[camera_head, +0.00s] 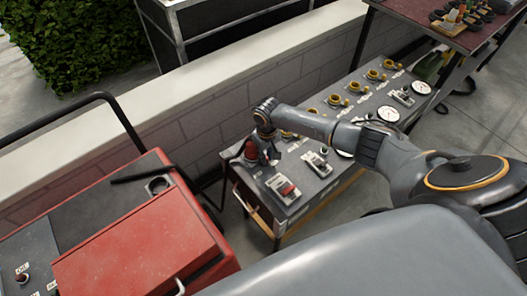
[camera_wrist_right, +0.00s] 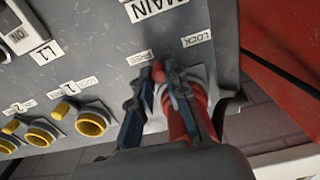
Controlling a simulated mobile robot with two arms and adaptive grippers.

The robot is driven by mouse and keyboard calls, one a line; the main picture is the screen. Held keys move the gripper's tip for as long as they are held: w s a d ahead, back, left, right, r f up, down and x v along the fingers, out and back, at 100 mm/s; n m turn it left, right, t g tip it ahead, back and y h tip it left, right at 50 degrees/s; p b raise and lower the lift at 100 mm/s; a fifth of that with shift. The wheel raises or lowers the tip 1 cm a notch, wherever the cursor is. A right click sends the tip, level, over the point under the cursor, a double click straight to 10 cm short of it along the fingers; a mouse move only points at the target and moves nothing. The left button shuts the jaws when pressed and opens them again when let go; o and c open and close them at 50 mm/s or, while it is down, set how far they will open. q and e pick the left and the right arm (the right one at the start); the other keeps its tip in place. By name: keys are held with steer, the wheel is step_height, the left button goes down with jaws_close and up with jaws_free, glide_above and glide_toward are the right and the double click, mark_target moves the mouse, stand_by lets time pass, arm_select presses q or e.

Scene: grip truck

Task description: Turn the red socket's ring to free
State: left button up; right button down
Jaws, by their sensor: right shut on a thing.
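The red socket (camera_head: 250,151) stands at the near left corner of the grey panel. My right gripper (camera_head: 266,152) reaches down over it. In the right wrist view the gripper's blue-grey fingers (camera_wrist_right: 166,95) are shut on the red ring, one on either side of its red part (camera_wrist_right: 178,118). A small red tip (camera_wrist_right: 158,72) of the ring shows between the FREE label (camera_wrist_right: 140,57) and the LOCK label (camera_wrist_right: 196,39), nearer to FREE. The fingers hide part of the ring and socket. My left gripper is not in view.
A row of yellow-ringed sockets (camera_wrist_right: 91,122) runs along the same panel. A switch with a red part (camera_head: 284,188) and white gauges (camera_head: 388,113) sit beside them. A red cabinet (camera_head: 140,240) stands to the left, a low block wall (camera_head: 190,120) behind.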

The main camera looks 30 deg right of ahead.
steer(key=shift+w+d+n, duration=0.2)
steer(key=shift+d+n, duration=0.25)
steer(key=shift+n, duration=0.55)
steer(key=c, duration=1.3)
jaws_free()
steer(key=shift+w+r, duration=0.1)
steer(key=shift+r, duration=0.15)
step_height(320, 180, up, 12)
steer(key=shift+f, duration=0.25)
